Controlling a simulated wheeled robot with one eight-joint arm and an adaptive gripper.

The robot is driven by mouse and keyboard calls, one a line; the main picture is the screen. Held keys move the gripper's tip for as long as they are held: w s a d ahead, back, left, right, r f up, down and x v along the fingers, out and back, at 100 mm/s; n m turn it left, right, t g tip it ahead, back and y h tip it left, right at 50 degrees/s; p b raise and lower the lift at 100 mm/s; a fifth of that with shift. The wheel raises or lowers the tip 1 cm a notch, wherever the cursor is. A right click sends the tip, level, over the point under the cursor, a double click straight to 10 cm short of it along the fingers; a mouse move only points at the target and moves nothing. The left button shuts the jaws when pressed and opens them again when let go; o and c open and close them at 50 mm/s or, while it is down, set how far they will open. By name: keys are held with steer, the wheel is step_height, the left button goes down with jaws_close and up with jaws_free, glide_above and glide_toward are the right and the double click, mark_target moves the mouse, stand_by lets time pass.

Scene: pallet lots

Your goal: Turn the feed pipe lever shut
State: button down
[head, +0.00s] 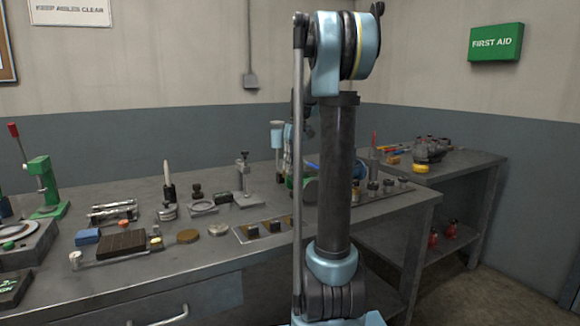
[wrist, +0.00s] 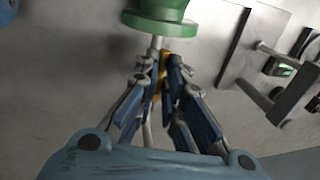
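In the wrist view a green flanged pipe fitting (wrist: 158,18) is at the top centre, with a short pale stem below it. A narrow yellow lever (wrist: 162,68) shows just below the fitting. My gripper (wrist: 162,72) has its fingers drawn close together on both sides of this lever, with little gap visible. The fingers cover most of the lever, so its full angle is hidden. In the head view my arm hides the gripper and lever; part of the green fitting (head: 309,188) shows beside the arm column.
The grey workbench (head: 215,262) holds several tools and fixtures, including a green press (head: 45,185) at left and a row of small knobs (head: 388,186) right of my arm. A metal bracket (wrist: 285,95) stands right of my gripper. A lower side bench (head: 470,162) is at right.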

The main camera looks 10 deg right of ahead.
steer(key=shift+a+m, duration=0.1)
steer(key=shift+m, duration=0.2)
steer(key=shift+w+a+m+t+h, duration=0.25)
steer(key=shift+a+m+t, duration=0.35)
steer(key=shift+m, duration=2.15)
steer(key=shift+w+a+m+t+h, duration=0.25)
steer(key=shift+a+m, duration=0.6)
steer(key=shift+m, duration=1.85)
steer(key=shift+w+a+m+t+h, duration=0.25)
steer(key=shift+a+m+t, duration=0.35)
steer(key=shift+m, duration=2.15)
steer(key=shift+a, duration=0.1)
steer(key=c, duration=1.7)
jaws_free()
steer(key=shift+w, duration=0.1)
